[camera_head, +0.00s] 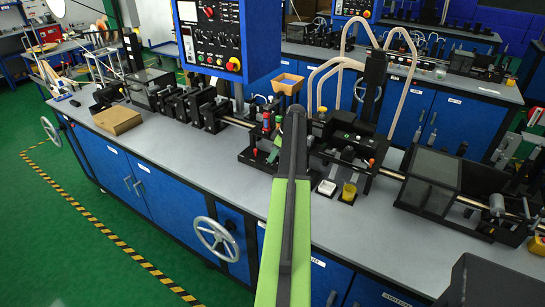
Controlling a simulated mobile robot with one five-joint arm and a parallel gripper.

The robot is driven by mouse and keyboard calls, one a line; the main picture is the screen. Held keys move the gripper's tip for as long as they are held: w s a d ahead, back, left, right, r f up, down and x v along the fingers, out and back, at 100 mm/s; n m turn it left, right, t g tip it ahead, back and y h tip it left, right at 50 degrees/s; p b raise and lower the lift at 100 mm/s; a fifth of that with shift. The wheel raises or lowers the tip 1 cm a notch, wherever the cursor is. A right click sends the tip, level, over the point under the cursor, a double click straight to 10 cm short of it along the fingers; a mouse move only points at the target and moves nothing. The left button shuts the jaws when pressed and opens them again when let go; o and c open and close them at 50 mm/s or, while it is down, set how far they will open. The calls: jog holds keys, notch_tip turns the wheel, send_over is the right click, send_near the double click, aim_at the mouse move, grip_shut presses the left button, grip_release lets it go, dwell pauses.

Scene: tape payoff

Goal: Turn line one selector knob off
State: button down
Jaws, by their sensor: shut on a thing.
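The near control panel (211,36) is a blue box with a dark face that stands above the bench at the upper left of centre. Its face carries several small dials, knobs and buttons, among them a red knob (209,11) and a red stop button on yellow (233,64). The labels are too small to read, so I cannot tell which knob is the line one selector or how it is set. My green and black arm rises from the bottom centre and ends, in this view, to the right of and below the panel. My gripper does not show.
The long grey bench (348,232) carries black tape machinery, with a brown box (117,120) at its left. A handwheel (214,239) sticks out of the blue cabinet front. A second bench with a similar panel (352,8) stands behind. The green floor at the lower left is clear.

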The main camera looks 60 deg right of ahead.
jog(key=m, duration=0.2)
jog(key=m+h, duration=0.1)
jog(key=m, duration=0.1)
jog(key=m+h, duration=0.1)
jog(key=m, duration=0.1)
jog(key=shift+a, duration=0.3)
jog(key=shift+m+g+h, duration=0.3)
jog(key=shift+m+h, duration=0.25)
jog(key=shift+m, duration=0.8)
jog(key=shift+m+g+h, duration=0.3)
jog(key=shift+m+h, duration=0.25)
jog(key=shift+m, duration=0.8)
jog(key=c, duration=1.4)
grip_release()
